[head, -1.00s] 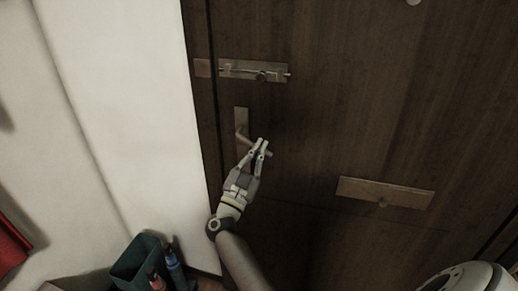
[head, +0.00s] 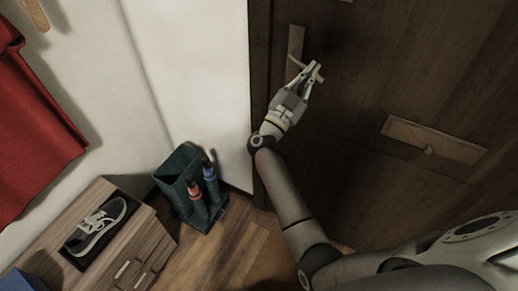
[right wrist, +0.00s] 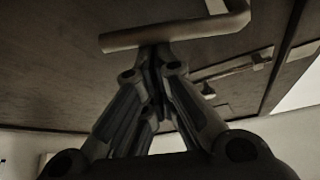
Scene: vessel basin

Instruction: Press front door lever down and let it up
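The dark brown front door (head: 380,65) fills the right of the head view. Its pale metal lever (head: 299,63) sticks out from a narrow upright plate (head: 296,43) near the door's left edge. My right gripper (head: 314,71) is at the lever, its fingertips close together and covering part of it. In the right wrist view the lever (right wrist: 185,32) crosses the top, and the fingertips (right wrist: 155,52) meet right at its bar. I cannot tell whether they touch it or how far it is tilted. My left gripper is not in view.
A letter plate (head: 433,139) is on the door, right of my arm. A dark green stand (head: 177,181) with umbrellas (head: 211,180) is on the floor by the white wall. A wooden cabinet (head: 146,255) with a shoe (head: 99,226) is at lower left. Red cloth (head: 35,130) hangs left.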

